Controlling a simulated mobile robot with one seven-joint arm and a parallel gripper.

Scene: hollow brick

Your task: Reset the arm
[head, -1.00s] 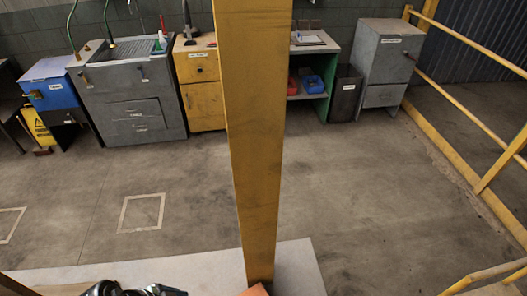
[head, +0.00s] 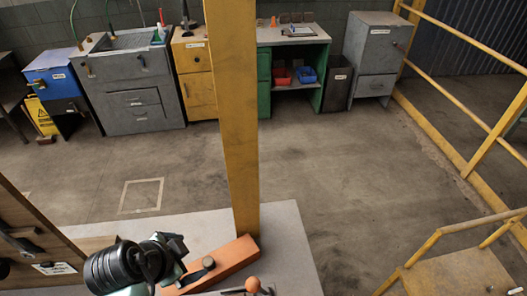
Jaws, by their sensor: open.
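My arm shows at the bottom left of the head view, with a black ribbed cylindrical part and dark parts at its end. My gripper (head: 172,246) is the dark end of it, open, above the pale bench top (head: 285,245). No object shows between its jaws. An orange block with a dark knob (head: 228,260) lies just right of my gripper, close to the foot of the yellow post. Whether the arm touches the block cannot be told.
A yellow post (head: 238,130) stands on the bench, right of my arm. A wooden panel (head: 35,245) with tools is at left. A tool with an orange-brown knob (head: 253,285) lies at the bottom edge. A yellow railing (head: 450,95) and step (head: 455,272) are at right. Open floor lies beyond.

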